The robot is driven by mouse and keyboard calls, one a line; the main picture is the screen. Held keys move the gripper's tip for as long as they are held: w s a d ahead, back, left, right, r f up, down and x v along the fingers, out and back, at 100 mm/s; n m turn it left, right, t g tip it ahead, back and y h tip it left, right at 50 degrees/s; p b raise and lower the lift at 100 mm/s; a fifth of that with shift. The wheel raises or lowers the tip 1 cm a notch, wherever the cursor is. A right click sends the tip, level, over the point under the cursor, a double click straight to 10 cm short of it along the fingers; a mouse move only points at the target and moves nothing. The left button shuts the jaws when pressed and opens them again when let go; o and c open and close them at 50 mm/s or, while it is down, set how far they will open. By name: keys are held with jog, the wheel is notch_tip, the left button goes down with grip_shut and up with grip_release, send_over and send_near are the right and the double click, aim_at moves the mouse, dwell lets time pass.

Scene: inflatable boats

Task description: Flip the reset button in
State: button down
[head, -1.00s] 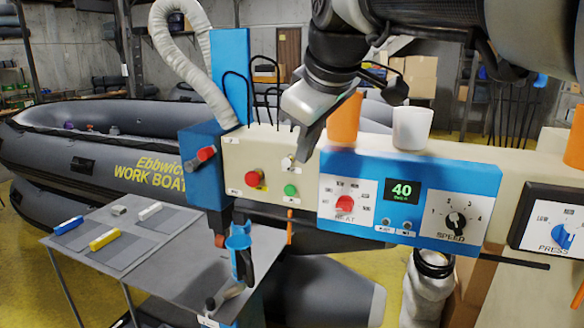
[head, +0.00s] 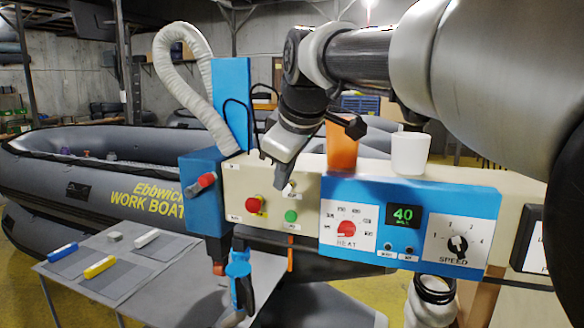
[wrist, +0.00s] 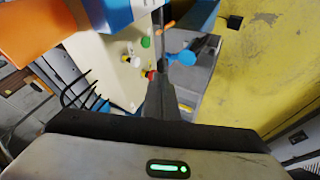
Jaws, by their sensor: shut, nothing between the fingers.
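The cream control panel (head: 230,205) carries a red mushroom button (head: 255,204) on a yellow plate, a green button (head: 291,216) and a small metallic knob or switch (head: 291,186) above the green one. The labels are too small to read, so I cannot tell which is the reset button. My gripper (head: 268,183) is shut and empty, its tip in front of the upper panel between the red button and the metallic switch. I cannot tell whether it touches. In the wrist view, the shut fingers (wrist: 163,85) overlap the panel's edge near the green button (wrist: 145,42).
A blue panel (head: 330,200) with heat and speed dials is to the right. An orange cup (head: 342,148) and a white cup (head: 410,153) stand above it. A blue housing with a red-tipped lever (head: 201,185) is to the left. A grey table (head: 190,290) stands below.

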aim_at(288, 188)
jog(key=w+f, duration=0.4)
jog(key=w, duration=0.2)
jog(key=shift+w+d+p, duration=0.25)
jog(key=shift+w+p, duration=0.05)
jog(key=shift+p, duration=0.15)
